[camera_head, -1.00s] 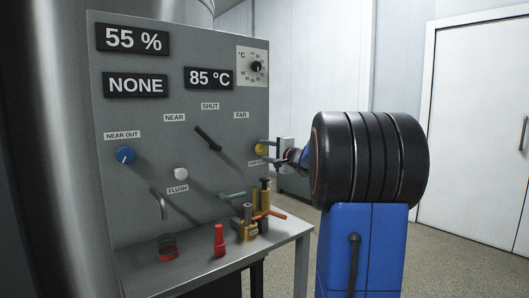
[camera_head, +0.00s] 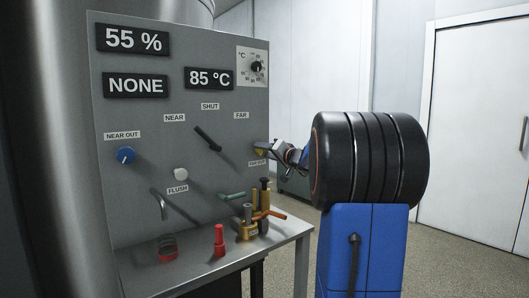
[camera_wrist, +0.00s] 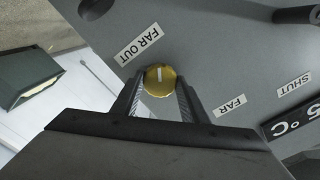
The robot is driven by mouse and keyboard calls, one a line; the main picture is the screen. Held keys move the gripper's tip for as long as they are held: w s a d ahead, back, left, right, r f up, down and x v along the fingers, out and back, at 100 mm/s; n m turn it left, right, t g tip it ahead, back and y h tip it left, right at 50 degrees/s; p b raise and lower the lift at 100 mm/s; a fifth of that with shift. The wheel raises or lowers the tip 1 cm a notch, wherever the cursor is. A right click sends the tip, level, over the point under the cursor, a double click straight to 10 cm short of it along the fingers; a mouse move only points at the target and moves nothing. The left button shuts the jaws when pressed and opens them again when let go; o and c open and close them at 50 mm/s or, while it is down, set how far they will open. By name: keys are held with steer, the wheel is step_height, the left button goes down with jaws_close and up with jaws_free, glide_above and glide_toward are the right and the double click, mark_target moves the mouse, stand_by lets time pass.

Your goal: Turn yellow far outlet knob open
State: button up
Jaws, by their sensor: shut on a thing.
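The yellow far outlet knob (camera_wrist: 159,80) sits on the grey panel beside the FAR OUT label (camera_wrist: 139,43), with a pale pointer line on its face. My gripper (camera_wrist: 160,88) is shut on it in the wrist view, one finger on each side. In the head view my gripper (camera_head: 271,150) reaches the panel's right edge from the right, and the knob (camera_head: 260,150) is mostly hidden by it.
The panel (camera_head: 150,215) also carries a blue NEAR OUT knob (camera_head: 125,155), a white FLUSH knob (camera_head: 181,174) and a black lever (camera_head: 208,138) between NEAR and FAR. Below, a metal table (camera_head: 200,272) holds a red bottle-shaped part (camera_head: 219,240) and brass valve parts (camera_head: 248,228).

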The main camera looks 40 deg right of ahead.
steer(key=shift+f+n, duration=0.15)
steer(key=shift+n, duration=0.35)
steer(key=o, duration=1.1)
steer(key=shift+c, duration=0.2)
steer(key=shift+s, duration=0.15)
steer(key=s, duration=1.7)
steer(key=shift+s, duration=0.1)
